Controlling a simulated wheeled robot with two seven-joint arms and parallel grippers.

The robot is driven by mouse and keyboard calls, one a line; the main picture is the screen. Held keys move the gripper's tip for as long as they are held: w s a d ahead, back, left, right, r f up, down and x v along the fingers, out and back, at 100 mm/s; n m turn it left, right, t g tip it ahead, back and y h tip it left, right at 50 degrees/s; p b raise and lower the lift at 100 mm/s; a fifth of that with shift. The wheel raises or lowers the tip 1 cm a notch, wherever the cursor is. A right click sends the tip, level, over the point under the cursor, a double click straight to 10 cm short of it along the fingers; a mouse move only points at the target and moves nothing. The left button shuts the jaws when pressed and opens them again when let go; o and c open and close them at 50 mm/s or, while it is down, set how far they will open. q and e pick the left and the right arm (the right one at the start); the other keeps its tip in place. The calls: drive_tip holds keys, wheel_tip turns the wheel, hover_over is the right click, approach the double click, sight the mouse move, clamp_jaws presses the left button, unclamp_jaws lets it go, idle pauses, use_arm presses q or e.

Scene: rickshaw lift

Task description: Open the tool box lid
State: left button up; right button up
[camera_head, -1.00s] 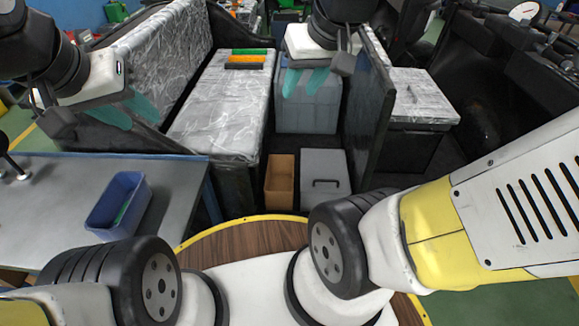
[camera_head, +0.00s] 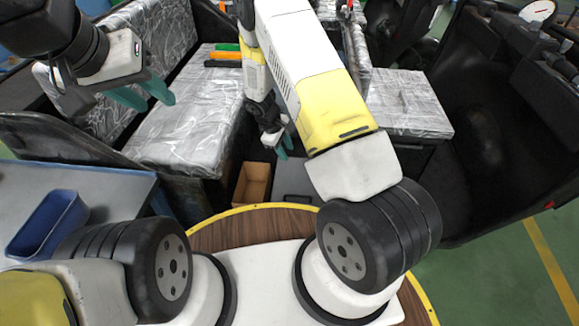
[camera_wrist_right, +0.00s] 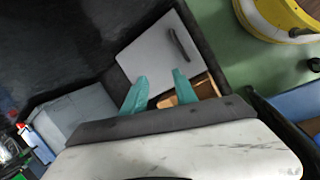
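The tool box (camera_head: 291,179) is a grey box on the floor, mostly hidden behind my right arm in the head view. In the right wrist view its flat grey lid (camera_wrist_right: 152,60) lies shut, with a black bar handle (camera_wrist_right: 183,44) near one edge. My right gripper (camera_head: 284,146) hangs above the tool box. In the right wrist view its teal fingers (camera_wrist_right: 158,88) are apart with nothing between them, short of the handle. My left gripper (camera_head: 143,95) is open and empty at the upper left, over the silver-covered bench.
An open cardboard box (camera_head: 253,183) stands beside the tool box. A silver-covered bench (camera_head: 190,135) is to the left, with orange and green items on it. A blue tray (camera_head: 45,225) sits on the grey table. A dark wall borders the tool box in the wrist view.

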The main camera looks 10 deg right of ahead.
sight(296, 196)
drive_tip(key=s+d+f+n, duration=0.1)
drive_tip(key=f, duration=0.6)
drive_tip(key=s+d+f+n+h, duration=0.1)
drive_tip(key=f, duration=0.7)
drive_tip(key=s+d+f+n, duration=0.1)
drive_tip(key=f, duration=0.6)
drive_tip(key=shift+d+f+n, duration=0.25)
drive_tip(key=shift+f+n, duration=0.1)
drive_tip(key=shift+n, duration=0.05)
clamp_jaws()
